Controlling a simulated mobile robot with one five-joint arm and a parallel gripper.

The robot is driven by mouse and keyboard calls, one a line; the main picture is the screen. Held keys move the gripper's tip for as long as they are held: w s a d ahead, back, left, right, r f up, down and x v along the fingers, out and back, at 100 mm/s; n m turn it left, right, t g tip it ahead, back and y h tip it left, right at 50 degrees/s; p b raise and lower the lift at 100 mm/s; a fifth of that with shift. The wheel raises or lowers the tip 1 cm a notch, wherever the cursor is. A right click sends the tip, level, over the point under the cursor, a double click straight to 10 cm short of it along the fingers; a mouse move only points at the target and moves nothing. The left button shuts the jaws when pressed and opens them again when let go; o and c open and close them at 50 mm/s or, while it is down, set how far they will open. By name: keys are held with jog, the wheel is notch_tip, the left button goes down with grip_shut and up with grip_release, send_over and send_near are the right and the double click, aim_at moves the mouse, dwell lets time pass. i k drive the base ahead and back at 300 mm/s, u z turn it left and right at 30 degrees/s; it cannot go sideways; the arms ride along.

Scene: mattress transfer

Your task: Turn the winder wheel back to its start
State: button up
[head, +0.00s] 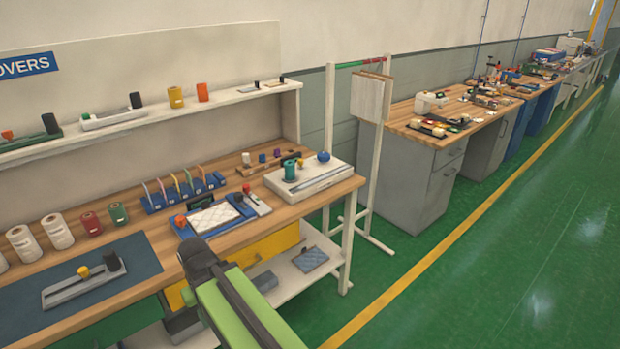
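No part in the head view is clearly marked as the winder wheel. A white flat-based device (325,180) at the right end of the near bench carries a green spool-like cylinder (290,170) and a round blue knob (323,157). I cannot tell whether either is the wheel, or how far it is turned. My gripper (193,256) is the dark end of my green arm, over the front edge of the bench. It is left of and nearer than this device, apart from it. Its fingers are too unclear to read, and nothing held is visible.
A blue tray with a white quilted pad (214,217) lies just beyond my gripper. A blue rack (183,193) stands behind it. A grey slide device (82,286) sits on a dark mat. A white stand (330,150) rises beyond the bench. Green floor is clear at right.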

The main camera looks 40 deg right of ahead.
aim_at(323, 157)
jog(key=z, duration=1.55)
jog(key=i, duration=0.8)
jog(key=u, duration=0.3)
